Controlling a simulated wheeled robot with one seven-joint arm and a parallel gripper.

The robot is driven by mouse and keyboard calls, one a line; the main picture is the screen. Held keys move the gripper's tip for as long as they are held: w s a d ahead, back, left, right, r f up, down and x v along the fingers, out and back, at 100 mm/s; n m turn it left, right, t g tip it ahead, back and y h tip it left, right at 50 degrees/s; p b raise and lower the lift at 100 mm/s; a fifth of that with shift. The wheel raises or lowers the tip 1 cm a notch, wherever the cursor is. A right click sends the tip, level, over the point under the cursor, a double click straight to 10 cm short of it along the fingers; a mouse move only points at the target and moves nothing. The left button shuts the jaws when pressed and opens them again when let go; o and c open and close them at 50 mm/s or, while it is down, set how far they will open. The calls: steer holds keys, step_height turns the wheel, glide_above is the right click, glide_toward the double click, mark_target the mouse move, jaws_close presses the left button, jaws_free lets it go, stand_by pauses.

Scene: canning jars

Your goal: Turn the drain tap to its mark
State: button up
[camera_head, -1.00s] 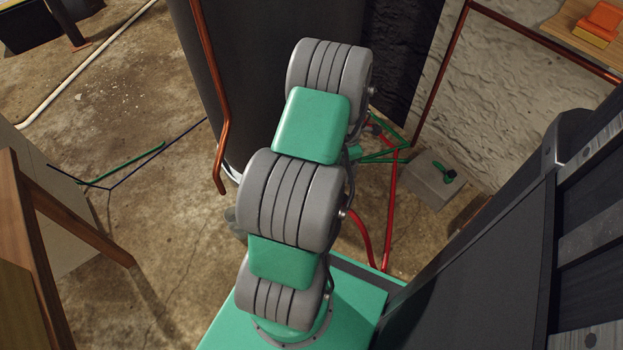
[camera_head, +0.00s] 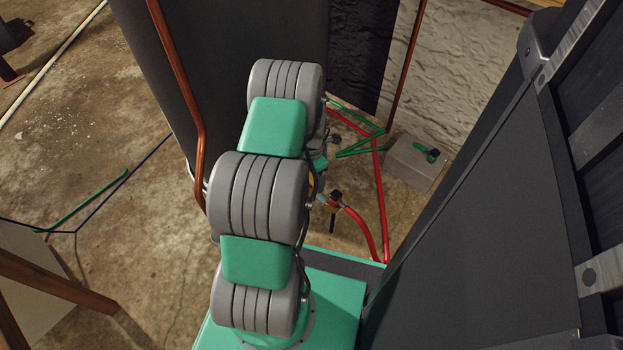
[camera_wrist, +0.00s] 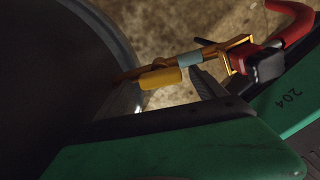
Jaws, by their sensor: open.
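In the wrist view a brass drain tap (camera_wrist: 215,49) sticks out from beside the dark tank. It has a yellow handle (camera_wrist: 160,78) lying roughly along it and a grey band. My gripper (camera_wrist: 204,83) shows as a dark grey finger just below the tap, beside the right end of the handle. The jaws are open; I cannot tell whether the finger touches the tap. The other finger is not clear. In the head view my arm hides most of the tap and gripper. I cannot make out the mark.
The dark tank (camera_head: 250,35) stands close on the left of the tap, with a copper pipe (camera_head: 180,90) down its side. A red hose (camera_head: 362,232) runs across the floor. A grey block (camera_head: 412,163) stands by the wall. A large dark panel (camera_head: 475,200) closes the right.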

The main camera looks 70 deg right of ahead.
steer(key=shift+c, duration=0.6)
steer(key=c, duration=1.2)
steer(key=shift+c, duration=0.2)
steer(key=shift+r+m, duration=0.1)
steer(key=shift+m, duration=0.3)
steer(key=m+p, duration=0.1)
steer(key=m, duration=0.2)
steer(key=shift+p, duration=0.35)
steer(key=m+p, duration=0.1)
steer(key=m, duration=0.4)
steer(key=m+p, duration=0.1)
steer(key=m, duration=0.3)
steer(key=shift+m, duration=2.1)
